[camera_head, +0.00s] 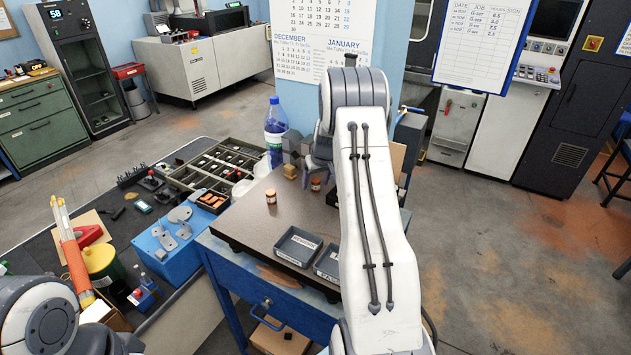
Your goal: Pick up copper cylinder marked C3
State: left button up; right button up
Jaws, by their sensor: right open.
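Two small copper cylinders with pale labels stand upright on the dark plate (255,226). One cylinder (271,197) is at the left, and the other (315,184) is further right, close to my right gripper (303,166). Their marks are too small to read, so I cannot tell which is C3. My right gripper is open at the far part of the plate, partly hidden by its own arm. A small tan block-like thing (290,171) shows beside its jaws. My left arm shows at the lower left corner, and its gripper is out of view.
Two grey labelled trays (298,246) (328,262) sit at the plate's front edge. A water bottle (275,132) stands behind the plate. A partitioned tray (212,168) and a blue fixture (165,250) lie to the left. The plate's left front is clear.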

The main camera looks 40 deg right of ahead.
jog(key=shift+f, duration=0.1)
jog(key=shift+c, duration=0.4)
grip_shut()
jog(key=shift+r, duration=0.2)
